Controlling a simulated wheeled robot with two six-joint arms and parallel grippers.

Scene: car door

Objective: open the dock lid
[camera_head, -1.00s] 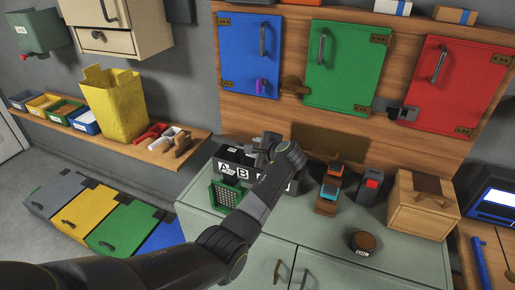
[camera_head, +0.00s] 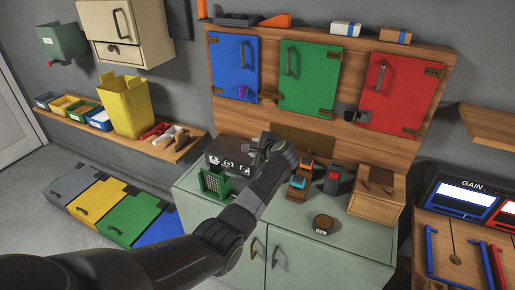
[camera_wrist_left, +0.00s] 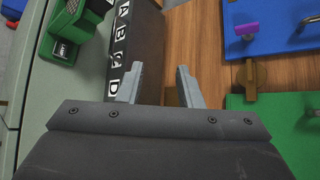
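A dark box with white letter labels on its front, perhaps the dock (camera_head: 226,150), stands at the back left of the green cabinet top. It also shows in the left wrist view (camera_wrist_left: 137,40), with labels A, B and D readable. My left gripper (camera_wrist_left: 158,86) is open and empty, its two fingers apart. In the left wrist view, one finger overlaps the box near label D and the other lies over the wood. Contact cannot be told. In the head view, my left gripper (camera_head: 258,148) is at the box's right end, and my forearm hides part of it. My right gripper is out of view.
Orange and blue blocks (camera_head: 300,182), a grey device with a red top (camera_head: 333,178), a wooden box (camera_head: 377,196) and a round brown piece (camera_head: 323,223) stand to the right. Coloured doors (camera_head: 307,78) hang behind.

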